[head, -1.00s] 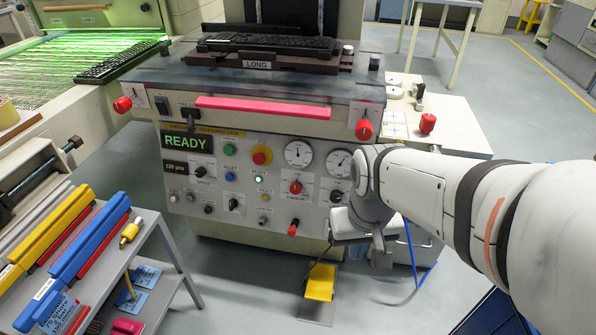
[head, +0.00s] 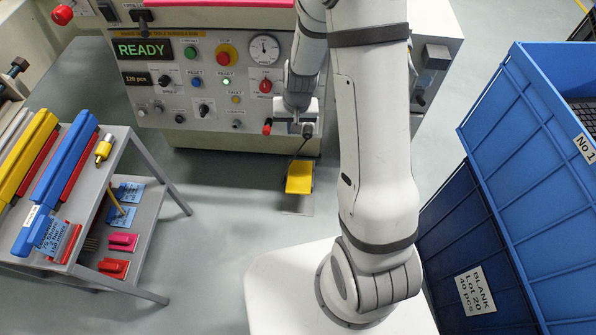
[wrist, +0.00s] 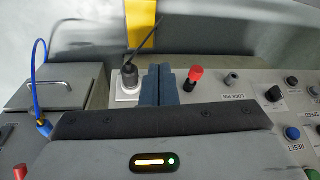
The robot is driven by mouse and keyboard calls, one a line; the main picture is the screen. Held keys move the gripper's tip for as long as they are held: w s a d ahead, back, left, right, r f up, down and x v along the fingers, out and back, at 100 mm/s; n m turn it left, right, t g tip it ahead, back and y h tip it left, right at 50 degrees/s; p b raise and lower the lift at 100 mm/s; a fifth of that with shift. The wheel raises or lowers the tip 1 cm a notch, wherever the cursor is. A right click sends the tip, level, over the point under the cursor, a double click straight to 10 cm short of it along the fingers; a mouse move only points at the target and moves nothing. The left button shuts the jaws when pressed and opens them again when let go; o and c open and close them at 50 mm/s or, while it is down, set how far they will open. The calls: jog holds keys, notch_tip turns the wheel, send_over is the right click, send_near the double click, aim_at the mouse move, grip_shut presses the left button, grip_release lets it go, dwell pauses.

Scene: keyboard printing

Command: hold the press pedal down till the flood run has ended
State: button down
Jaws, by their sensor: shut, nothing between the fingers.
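The yellow press pedal (head: 299,177) is on the floor in front of the machine's lower panel, and nothing of mine touches it. It also shows partly at the top of the wrist view (wrist: 140,22). My gripper (head: 294,127) is above it at the panel's lower right edge. In the wrist view its blue-grey fingers (wrist: 159,84) are shut and empty, between a black cable plug (wrist: 130,78) and a red-capped knob (wrist: 193,77). I cannot tell whether they touch the panel. The press display (head: 142,49) reads READY, and the green READY lamp (head: 226,84) looks lit.
A tool cart (head: 150,172) with coloured squeegees stands at the left. Blue crates (head: 510,130) are stacked at the right. A black cable (head: 300,147) runs from the panel towards the pedal. The floor between cart and pedal is clear.

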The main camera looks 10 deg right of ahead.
notch_tip(320, 180, down, 23)
jog(key=w+d+m+h, duration=0.1)
jog(key=d, duration=0.1)
jog(key=shift+m+p, duration=0.3)
jog(key=shift+p, duration=0.05)
jog(key=b, duration=0.5)
send_over(298, 188)
notch_tip(298, 188, down, 12)
jog(key=shift+s+d+f, duration=0.1)
jog(key=shift+f, duration=0.15)
jog(key=shift+s+f+b, duration=0.25)
jog(key=shift+f+b, duration=0.15)
jog(key=shift+f, duration=0.2)
